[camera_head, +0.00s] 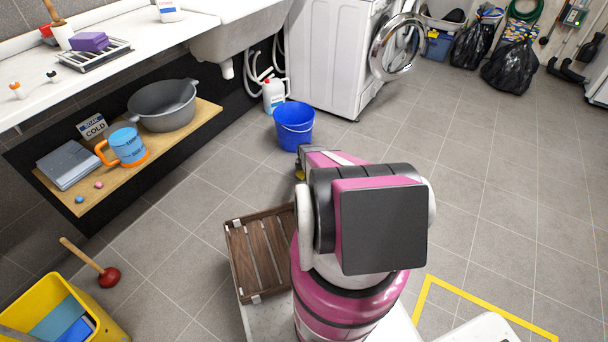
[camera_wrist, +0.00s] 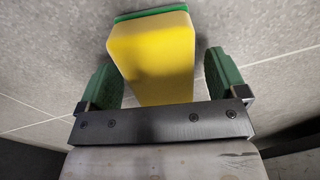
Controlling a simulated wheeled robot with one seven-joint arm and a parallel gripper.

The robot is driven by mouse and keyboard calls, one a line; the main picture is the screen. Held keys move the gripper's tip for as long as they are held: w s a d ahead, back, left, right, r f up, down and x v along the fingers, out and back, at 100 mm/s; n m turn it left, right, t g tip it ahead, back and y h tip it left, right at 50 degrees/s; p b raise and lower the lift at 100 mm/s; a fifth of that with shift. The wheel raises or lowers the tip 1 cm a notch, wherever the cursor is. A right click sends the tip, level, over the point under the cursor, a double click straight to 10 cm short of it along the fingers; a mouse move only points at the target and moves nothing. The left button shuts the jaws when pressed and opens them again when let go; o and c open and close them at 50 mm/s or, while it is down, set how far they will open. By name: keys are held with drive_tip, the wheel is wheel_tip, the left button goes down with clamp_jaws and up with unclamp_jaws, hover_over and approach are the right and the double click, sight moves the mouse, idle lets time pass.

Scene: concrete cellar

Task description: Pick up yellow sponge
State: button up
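The yellow sponge (camera_wrist: 155,62) with a green layer along its far edge is in the wrist view, between the two green fingers of my gripper (camera_wrist: 165,85). The fingers are spread, with a narrow gap showing on the right side of the sponge; contact on the left is hard to judge. Grey tiled floor shows behind it. In the head view my arm hides most of the gripper; a small yellow patch (camera_head: 299,175) shows at its far end, too small to identify surely.
A blue bucket (camera_head: 294,126) stands on the floor just beyond my arm. A brown slatted crate (camera_head: 240,262) is beside the arm at left. A low wooden shelf (camera_head: 185,143) holds a grey basin (camera_head: 163,105) and a mug (camera_head: 127,146).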

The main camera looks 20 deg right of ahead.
drive_tip(key=c, duration=0.8)
drive_tip(key=shift+r, duration=0.1)
drive_tip(key=shift+r, duration=0.5)
drive_tip(key=r, duration=0.1)
drive_tip(key=a+r, duration=0.1)
drive_tip(key=r, duration=0.1)
drive_tip(key=shift+s+r, duration=0.15)
drive_tip(key=shift+r, duration=0.15)
drive_tip(key=s+a+r, duration=0.1)
drive_tip(key=a+r, duration=0.5)
drive_tip(key=a, duration=0.4)
drive_tip(key=shift+s+a, duration=0.25)
